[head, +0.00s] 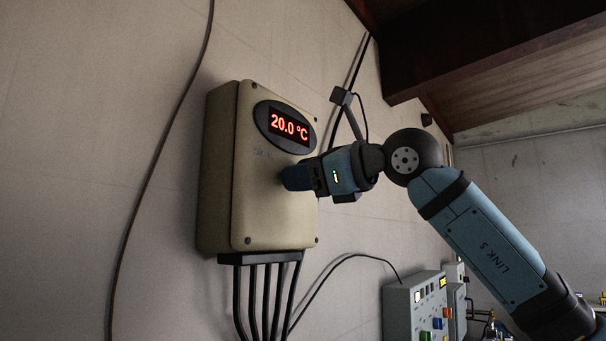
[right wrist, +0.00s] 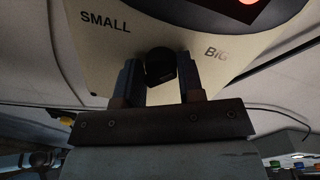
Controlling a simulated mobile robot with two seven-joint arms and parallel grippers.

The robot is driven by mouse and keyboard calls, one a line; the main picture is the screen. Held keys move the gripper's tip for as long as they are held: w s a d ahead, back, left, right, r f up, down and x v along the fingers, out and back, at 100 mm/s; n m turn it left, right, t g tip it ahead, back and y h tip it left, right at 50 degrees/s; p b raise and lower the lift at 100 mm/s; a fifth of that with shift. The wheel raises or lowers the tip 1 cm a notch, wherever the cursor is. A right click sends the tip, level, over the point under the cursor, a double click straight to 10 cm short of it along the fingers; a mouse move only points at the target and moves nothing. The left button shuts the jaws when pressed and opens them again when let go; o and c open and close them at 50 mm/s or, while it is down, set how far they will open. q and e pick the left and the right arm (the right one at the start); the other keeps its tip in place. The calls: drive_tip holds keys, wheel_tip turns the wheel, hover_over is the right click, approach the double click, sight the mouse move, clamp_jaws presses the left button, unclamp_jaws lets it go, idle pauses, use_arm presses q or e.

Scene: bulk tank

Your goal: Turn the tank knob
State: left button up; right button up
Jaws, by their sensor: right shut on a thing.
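The beige control box (head: 222,170) hangs on the wall in the head view, with a red display (head: 289,126) reading 20.0 °C. My right gripper (head: 290,178) is at the box's front, below the display, and hides the knob in the head view. In the right wrist view the black knob (right wrist: 160,67) sits between the two fingers of my right gripper (right wrist: 161,75), which is shut on it. The word SMALL is printed left of the knob and BIG right of it. My left gripper is not in view.
Black cables (head: 266,295) run down from under the box. A second grey box (head: 415,308) with coloured buttons stands at the lower right. A thin dark cable (head: 160,150) hangs along the wall at left. The wall left of the box is otherwise clear.

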drive_tip(key=shift+r+n+t+h+p, duration=0.15)
drive_tip(key=shift+n+t+h, duration=0.15)
drive_tip(key=shift+n, duration=3.85)
drive_tip(key=shift+r+n+t+h+p, duration=0.2)
drive_tip(key=shift+n+h, duration=0.1)
drive_tip(key=shift+n, duration=3.85)
drive_tip(key=shift+f, duration=0.1)
drive_tip(key=o, duration=0.8)
drive_tip(key=shift+o, duration=0.4)
drive_tip(key=shift+s+f, duration=0.1)
